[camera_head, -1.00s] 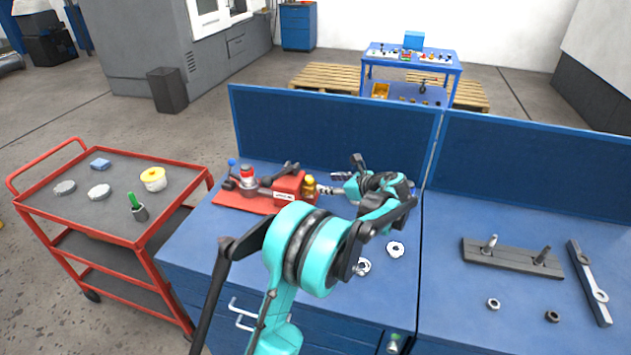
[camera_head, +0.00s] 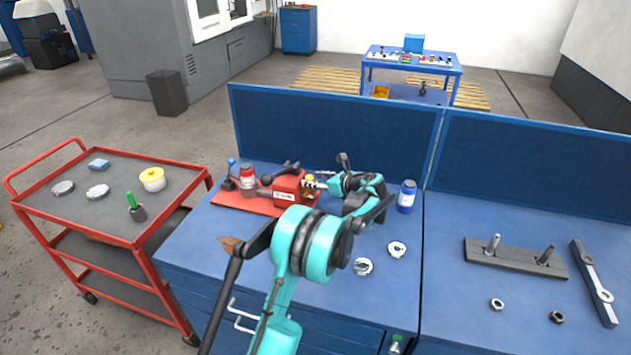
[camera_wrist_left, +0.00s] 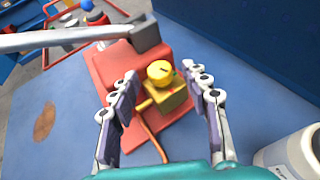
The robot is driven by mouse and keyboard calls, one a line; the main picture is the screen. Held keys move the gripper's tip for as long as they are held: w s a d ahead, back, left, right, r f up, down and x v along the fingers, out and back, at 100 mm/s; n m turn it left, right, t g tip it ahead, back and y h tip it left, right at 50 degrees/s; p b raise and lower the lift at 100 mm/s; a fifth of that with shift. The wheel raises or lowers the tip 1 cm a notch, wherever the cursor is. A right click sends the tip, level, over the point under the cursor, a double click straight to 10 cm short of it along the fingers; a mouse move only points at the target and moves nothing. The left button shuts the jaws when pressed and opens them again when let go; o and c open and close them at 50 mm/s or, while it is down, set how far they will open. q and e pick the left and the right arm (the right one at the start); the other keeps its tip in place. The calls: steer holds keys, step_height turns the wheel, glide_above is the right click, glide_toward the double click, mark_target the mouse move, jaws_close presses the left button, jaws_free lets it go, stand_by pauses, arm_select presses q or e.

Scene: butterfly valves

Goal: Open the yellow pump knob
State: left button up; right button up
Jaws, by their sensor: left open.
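The yellow pump knob (camera_wrist_left: 159,71) is a round cap on a yellow body (camera_wrist_left: 172,97) at the end of the red pump (camera_wrist_left: 115,68). In the head view the red pump (camera_head: 289,188) stands at the back left of the blue bench, and the knob (camera_head: 309,178) is partly hidden by my gripper. My left gripper (camera_head: 313,184) comes from the right. In the left wrist view its two fingers (camera_wrist_left: 160,80) are apart, one on each side of the knob, with gaps visible between. I cannot tell any contact. My right gripper is not in view.
A grey-headed lever (camera_wrist_left: 145,33) crosses above the pump. A white-and-blue bottle (camera_head: 407,197) stands close to the right of my left wrist. Two metal rings (camera_head: 397,249) lie on the bench. A blue back panel (camera_head: 335,125) rises behind. A red cart (camera_head: 75,215) stands left.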

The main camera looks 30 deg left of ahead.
arm_select(q)
steer(key=shift+c, duration=0.4)
jaws_close()
steer(key=shift+n+g, duration=0.3)
steer(key=shift+g, duration=0.1)
steer(key=shift+w+n+g+p, duration=0.25)
steer(key=shift+n+g+p, duration=0.35)
steer(key=shift+n+g, duration=0.3)
steer(key=shift+w+n+g+p, duration=0.2)
steer(key=shift+n+g+p, duration=0.45)
steer(key=shift+g, duration=0.4)
steer(key=shift+w+n+g+p, duration=0.25)
steer(key=shift+n+g+p, duration=0.25)
steer(key=shift+n+g, duration=0.45)
steer(key=shift+o, duration=0.4)
jaws_free()
